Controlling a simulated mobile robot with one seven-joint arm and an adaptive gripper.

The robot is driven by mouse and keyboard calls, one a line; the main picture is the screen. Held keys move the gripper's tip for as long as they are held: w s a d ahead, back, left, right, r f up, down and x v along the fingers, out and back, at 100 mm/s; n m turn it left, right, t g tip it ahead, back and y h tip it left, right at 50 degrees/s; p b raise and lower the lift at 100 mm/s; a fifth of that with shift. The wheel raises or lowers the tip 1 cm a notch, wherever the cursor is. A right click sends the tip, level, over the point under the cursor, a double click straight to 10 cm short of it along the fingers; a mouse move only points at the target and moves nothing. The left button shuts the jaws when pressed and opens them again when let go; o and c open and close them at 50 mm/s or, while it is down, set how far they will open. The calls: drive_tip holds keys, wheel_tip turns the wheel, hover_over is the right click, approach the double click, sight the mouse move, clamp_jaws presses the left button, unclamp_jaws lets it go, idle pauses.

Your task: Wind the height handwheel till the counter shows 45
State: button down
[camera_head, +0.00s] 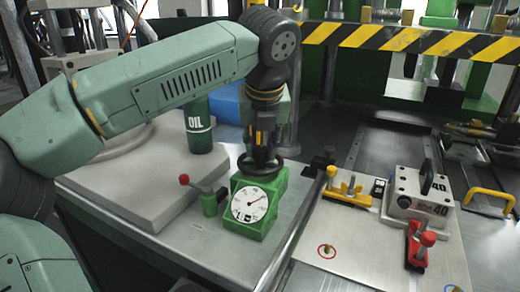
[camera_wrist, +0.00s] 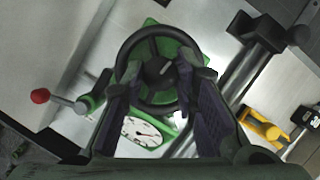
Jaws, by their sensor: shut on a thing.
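The height handwheel (camera_head: 243,166) is a black wheel lying flat on top of a green housing (camera_head: 281,190). It also shows from above in the wrist view (camera_wrist: 160,32), with its spokes and hub. My gripper (camera_head: 262,158) points down over the wheel, with its fingers (camera_wrist: 164,72) on either side of the hub, shut on the wheel. The exact contact is partly hidden by the fingers. A white round dial (camera_head: 250,204) with a pointer is on the housing's front, also in the wrist view (camera_wrist: 141,132). Small dark marks low on the dial are too small to read as a counter.
A red-knobbed lever (camera_head: 184,179) stands just left of the housing. A green OIL can (camera_head: 198,125) stands behind it. To the right are a yellow clamp (camera_head: 346,190), a metal block marked 40 (camera_head: 422,193) and a red clamp (camera_head: 415,248).

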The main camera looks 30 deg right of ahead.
drive_tip(key=shift+n, duration=0.5)
drive_tip(key=c, duration=1.3)
unclamp_jaws()
drive_tip(key=v, duration=1.2)
drive_tip(key=shift+s+d, duration=0.1)
drive_tip(key=shift+d, duration=0.1)
